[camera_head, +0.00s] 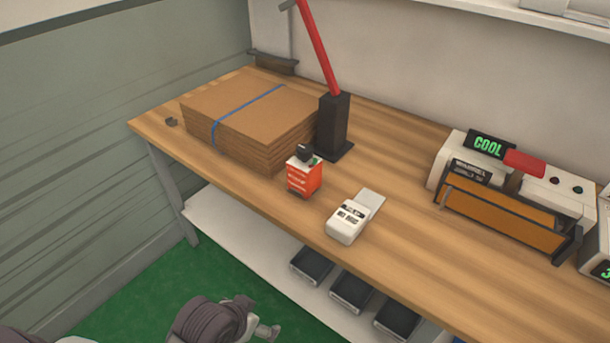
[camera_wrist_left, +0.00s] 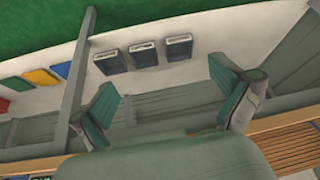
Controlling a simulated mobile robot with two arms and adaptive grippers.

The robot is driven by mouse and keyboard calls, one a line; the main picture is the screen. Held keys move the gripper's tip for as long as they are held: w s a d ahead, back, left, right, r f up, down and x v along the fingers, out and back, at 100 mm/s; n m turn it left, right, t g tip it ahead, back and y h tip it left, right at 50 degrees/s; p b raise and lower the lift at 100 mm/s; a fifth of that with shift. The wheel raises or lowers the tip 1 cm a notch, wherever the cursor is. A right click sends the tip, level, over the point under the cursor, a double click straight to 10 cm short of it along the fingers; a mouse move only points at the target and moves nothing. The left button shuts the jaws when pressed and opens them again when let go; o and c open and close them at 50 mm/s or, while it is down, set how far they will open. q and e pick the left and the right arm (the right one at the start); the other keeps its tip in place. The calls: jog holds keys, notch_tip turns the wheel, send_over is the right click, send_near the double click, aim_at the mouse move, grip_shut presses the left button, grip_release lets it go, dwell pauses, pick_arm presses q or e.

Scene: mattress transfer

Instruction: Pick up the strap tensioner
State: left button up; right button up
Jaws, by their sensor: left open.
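No thing here is plainly recognisable as a strap tensioner. A cardboard stack (camera_head: 245,112) with a blue strap (camera_head: 245,112) across it lies at the left of the workbench (camera_head: 415,225). A red and white block (camera_head: 304,178) with a black piece (camera_head: 304,153) on top stands in front of the stack. In the left wrist view my left gripper (camera_wrist_left: 172,100) is open and empty, its green-padded fingers apart. My right gripper is not in view.
A white device (camera_head: 348,222) lies near the front edge. Machines with an orange panel (camera_head: 505,208) stand at the right. Dark trays (camera_head: 351,291) sit on the lower shelf. Bench between device and machines is clear.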

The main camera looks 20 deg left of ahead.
pick_arm(q)
jog(key=w+r+m+t+h, duration=0.1)
jog(key=w+r+t, duration=0.1)
jog(key=w+r, duration=0.4)
jog(key=w+r+t+h, duration=0.1)
jog(key=w+r+t, duration=0.2)
jog(key=w, duration=0.5)
jog(key=t+h, duration=0.2)
jog(key=t, duration=0.1)
send_near(305, 164)
jog(key=shift+m, duration=0.3)
jog(key=x, duration=0.5)
jog(key=shift+w+a+f, duration=0.15)
jog(key=shift+w+f, duration=0.15)
jog(key=shift+f, duration=0.15)
jog(key=x, duration=0.3)
jog(key=p+x, duration=0.1)
jog(key=x, duration=0.1)
jog(key=shift+w+f, duration=0.35)
jog(key=shift+s+a, duration=0.1)
jog(key=c, duration=1.8)
jog(key=shift+r, duration=0.2)
jog(key=shift+c, duration=0.3)
